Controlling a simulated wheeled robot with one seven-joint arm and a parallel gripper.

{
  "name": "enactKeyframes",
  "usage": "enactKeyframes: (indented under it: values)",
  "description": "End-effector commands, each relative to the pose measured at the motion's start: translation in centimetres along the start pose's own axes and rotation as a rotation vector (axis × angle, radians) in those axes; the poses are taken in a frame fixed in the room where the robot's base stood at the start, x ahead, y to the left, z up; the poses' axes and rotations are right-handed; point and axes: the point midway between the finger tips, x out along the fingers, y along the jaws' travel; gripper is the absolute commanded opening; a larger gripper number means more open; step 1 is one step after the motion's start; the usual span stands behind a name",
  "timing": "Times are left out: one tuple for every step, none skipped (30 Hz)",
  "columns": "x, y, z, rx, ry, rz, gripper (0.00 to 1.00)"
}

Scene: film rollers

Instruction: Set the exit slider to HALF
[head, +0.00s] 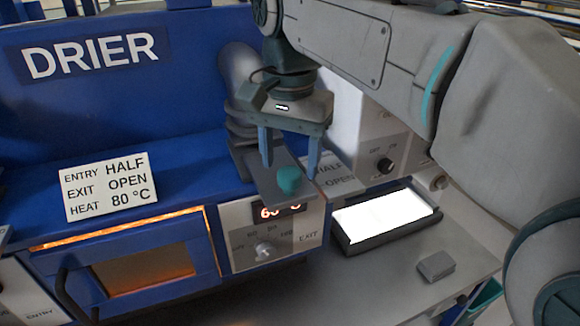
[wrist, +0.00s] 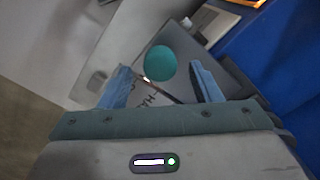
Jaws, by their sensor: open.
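The exit slider shows as a dark grey plate (head: 262,178) with a round teal knob (head: 288,180), on top of the drier's right end above the EXIT panel. A pale label (head: 338,180) beside it reads HALF and, lower, OPEN; my gripper hides part of it. The slider's exact setting is unclear. My gripper (head: 290,165) is open and points down, its two blue fingers on either side of the knob in the picture. In the wrist view the knob (wrist: 160,63) shows between and beyond the fingertips (wrist: 163,80); I see no contact.
A white card (head: 108,187) on the drier reads ENTRY HALF, EXIT OPEN, HEAT 80 °C. The EXIT panel (head: 270,240) has a lit display and dial. A ribbed grey duct (head: 240,85) rises close behind my gripper. A light box (head: 385,217) and small grey block (head: 436,266) sit right.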

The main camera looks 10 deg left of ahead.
Motion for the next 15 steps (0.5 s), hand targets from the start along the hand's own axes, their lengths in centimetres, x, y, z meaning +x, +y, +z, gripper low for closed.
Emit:
enactKeyframes:
  values:
    - [0.6,0.0,0.0,-0.001,-0.001,0.001,0.58]
    - [0.9,0.0,0.0,-0.001,-0.001,0.001,0.58]
    - [1.2,0.0,0.0,-0.001,-0.001,0.001,0.58]
    - [1.5,0.0,0.0,-0.001,-0.001,0.001,0.58]
    - [1.6,0.0,0.0,-0.001,0.000,0.000,0.58]
    - [1.8,0.0,0.0,-0.001,0.000,0.000,0.58]
    - [1.9,0.0,0.0,-0.001,0.000,0.000,0.58]
    - [2.0,0.0,0.0,-0.001,0.000,0.000,0.58]
    - [2.1,0.0,0.0,-0.001,0.000,0.000,0.58]
    - [2.1,0.0,0.0,-0.001,0.000,0.000,0.58]
    - [2.1,0.0,0.0,-0.001,0.000,0.000,0.58]
    - [2.1,0.0,0.0,-0.001,0.000,0.000,0.58]
    - [2.1,0.0,0.0,-0.001,0.000,0.000,0.58]
    - [2.1,0.0,0.0,-0.001,0.000,0.000,0.58]
    - [2.1,0.0,0.0,-0.001,0.000,0.000,0.58]
